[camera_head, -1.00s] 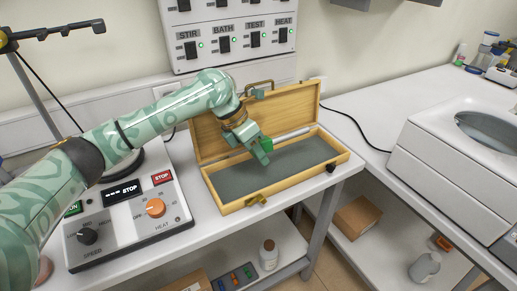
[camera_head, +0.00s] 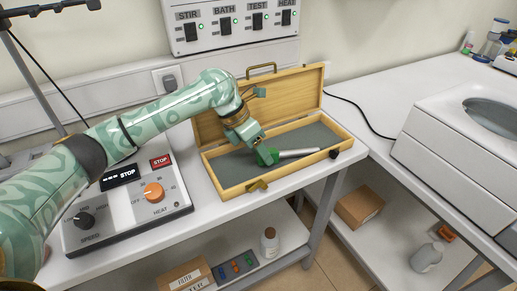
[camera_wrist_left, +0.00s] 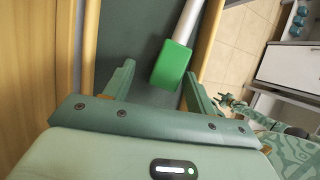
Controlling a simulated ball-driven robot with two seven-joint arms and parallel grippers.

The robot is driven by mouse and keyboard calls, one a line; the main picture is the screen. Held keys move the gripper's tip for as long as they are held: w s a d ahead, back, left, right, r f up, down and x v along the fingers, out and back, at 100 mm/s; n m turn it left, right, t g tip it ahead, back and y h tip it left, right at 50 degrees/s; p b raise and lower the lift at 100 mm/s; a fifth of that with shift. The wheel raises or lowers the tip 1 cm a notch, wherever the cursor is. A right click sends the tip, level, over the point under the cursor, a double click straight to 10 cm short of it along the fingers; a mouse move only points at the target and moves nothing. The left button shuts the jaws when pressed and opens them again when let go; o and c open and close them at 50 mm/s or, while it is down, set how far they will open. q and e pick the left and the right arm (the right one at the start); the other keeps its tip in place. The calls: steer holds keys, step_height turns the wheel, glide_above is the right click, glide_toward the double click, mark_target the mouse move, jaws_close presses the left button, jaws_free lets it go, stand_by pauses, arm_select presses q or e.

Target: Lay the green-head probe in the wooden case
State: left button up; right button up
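The wooden case (camera_head: 228,188) stands open on the bench, its lid (camera_head: 290,92) raised at the back and its floor lined in grey. The green-head probe lies inside, with its green head (camera_head: 267,157) near the middle and its metal rod (camera_head: 300,152) pointing right. My left gripper (camera_head: 259,145) is just above the green head. In the left wrist view the fingers (camera_wrist_left: 160,88) are spread, with a clear gap between the left finger and the green head (camera_wrist_left: 172,65). What seems to be my right gripper (camera_wrist_left: 235,106) shows small at the right; its fingers are unclear.
A control box (camera_head: 125,205) with knobs stands left of the case. A switch panel (camera_head: 230,25) hangs behind. A white bath unit (camera_head: 445,165) stands on the right bench. A lower shelf holds a bottle (camera_head: 270,243) and boxes.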

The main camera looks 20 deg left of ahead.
arm_select(q)
steer(key=p+v, duration=0.5)
steer(key=v, duration=1.1)
steer(key=shift+a, duration=0.1)
